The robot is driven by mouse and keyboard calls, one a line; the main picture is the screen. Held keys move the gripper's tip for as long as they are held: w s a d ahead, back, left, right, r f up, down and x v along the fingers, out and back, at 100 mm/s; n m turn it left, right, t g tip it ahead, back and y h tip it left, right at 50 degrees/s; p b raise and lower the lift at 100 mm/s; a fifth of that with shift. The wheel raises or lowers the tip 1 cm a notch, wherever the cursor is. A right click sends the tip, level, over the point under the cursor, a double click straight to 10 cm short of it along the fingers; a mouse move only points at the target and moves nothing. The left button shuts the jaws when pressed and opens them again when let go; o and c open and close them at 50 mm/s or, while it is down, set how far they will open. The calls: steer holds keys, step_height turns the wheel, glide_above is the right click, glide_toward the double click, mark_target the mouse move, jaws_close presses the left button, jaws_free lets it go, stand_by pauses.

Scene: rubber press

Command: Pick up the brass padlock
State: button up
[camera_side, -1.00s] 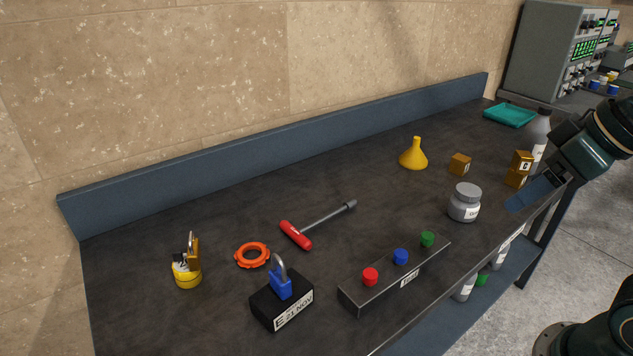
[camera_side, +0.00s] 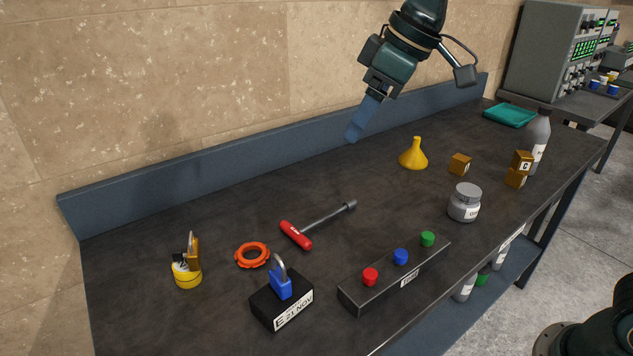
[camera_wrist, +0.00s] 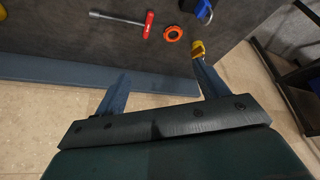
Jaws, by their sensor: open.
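The brass padlock (camera_side: 194,250) is at the left end of the bench, on or against a yellow round container (camera_side: 187,274). In the wrist view the padlock and container show as one small yellow shape (camera_wrist: 198,48), partly cut by a finger, and I cannot tell them apart there. My gripper (camera_side: 354,133) is high above the back of the bench, to the right of the padlock and well apart from it. In the wrist view its two blue fingers (camera_wrist: 160,82) are spread with nothing between them.
A blue padlock (camera_side: 280,288) sits on a black block (camera_side: 268,308). An orange ring (camera_side: 252,255), a red-handled tool (camera_side: 297,235), a button box (camera_side: 355,292), a grey jar (camera_side: 464,205) and a yellow funnel (camera_side: 413,157) stand about. A blue backboard (camera_side: 250,153) edges the bench.

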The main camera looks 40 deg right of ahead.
steer(key=w+a+f+n+g, duration=0.1)
steer(key=w+a+f+n, duration=0.35)
steer(key=w+a, duration=0.6)
steer(key=n+g+y, duration=0.1)
steer(key=n+g, duration=0.1)
glide_toward(193, 247)
steer(key=v, duration=0.3)
steer(key=shift+s+d+r, duration=0.15)
steer(key=shift+s+r, duration=0.05)
steer(key=shift+s, duration=0.05)
steer(key=shift+f, duration=0.15)
steer(key=x, duration=0.8)
steer(key=shift+w+a+t, duration=0.2)
steer(key=shift+w+t, duration=0.05)
steer(key=shift+t, duration=0.05)
steer(key=shift+f, duration=0.15)
steer(key=shift+x, duration=2.5)
steer(key=shift+s, duration=0.1)
